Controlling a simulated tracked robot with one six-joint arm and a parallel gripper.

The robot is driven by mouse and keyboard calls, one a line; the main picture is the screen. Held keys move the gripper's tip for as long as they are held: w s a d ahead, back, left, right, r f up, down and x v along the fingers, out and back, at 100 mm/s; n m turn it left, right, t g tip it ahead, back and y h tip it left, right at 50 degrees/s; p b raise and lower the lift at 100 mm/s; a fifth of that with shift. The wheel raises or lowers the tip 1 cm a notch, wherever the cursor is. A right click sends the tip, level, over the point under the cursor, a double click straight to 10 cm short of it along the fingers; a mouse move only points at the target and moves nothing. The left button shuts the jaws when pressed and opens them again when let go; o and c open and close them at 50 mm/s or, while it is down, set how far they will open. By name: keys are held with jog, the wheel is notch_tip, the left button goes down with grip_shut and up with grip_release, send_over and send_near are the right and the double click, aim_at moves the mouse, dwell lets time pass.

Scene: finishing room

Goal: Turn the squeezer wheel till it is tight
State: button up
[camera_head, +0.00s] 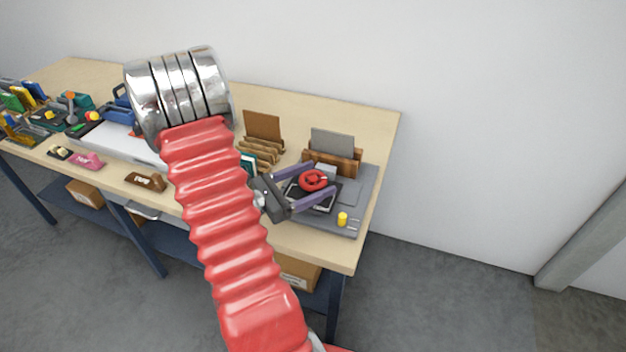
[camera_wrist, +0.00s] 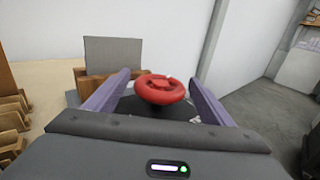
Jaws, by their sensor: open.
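The red squeezer wheel (camera_head: 313,180) sits on a dark device on a grey mat (camera_head: 350,226) near the right end of the workbench. It also shows in the wrist view (camera_wrist: 160,89), lying flat and centred between the purple fingers. My gripper (camera_head: 316,182) is open, with one finger on each side of the wheel. In the wrist view my gripper (camera_wrist: 160,92) has a gap between each finger and the wheel rim. The lower part of the device is partly hidden by my gripper body.
A wooden holder with a grey sheet (camera_head: 332,143) stands just behind the wheel. A yellow piece (camera_head: 342,219) stands at the mat's front. Wooden racks (camera_head: 262,149) are to the left. The bench's right edge (camera_head: 378,190) is close by; a wall is behind.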

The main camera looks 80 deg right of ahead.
jog(key=c, duration=1)
jog(key=shift+c, duration=0.2)
dwell(0.6)
jog(key=o, duration=1)
jog(key=shift+o, duration=0.2)
jog(key=shift+w+a, duration=0.1)
jog(key=shift+w, duration=0.05)
jog(key=v, duration=1.3)
jog(key=shift+w+a, duration=0.15)
jog(key=shift+a, duration=0.1)
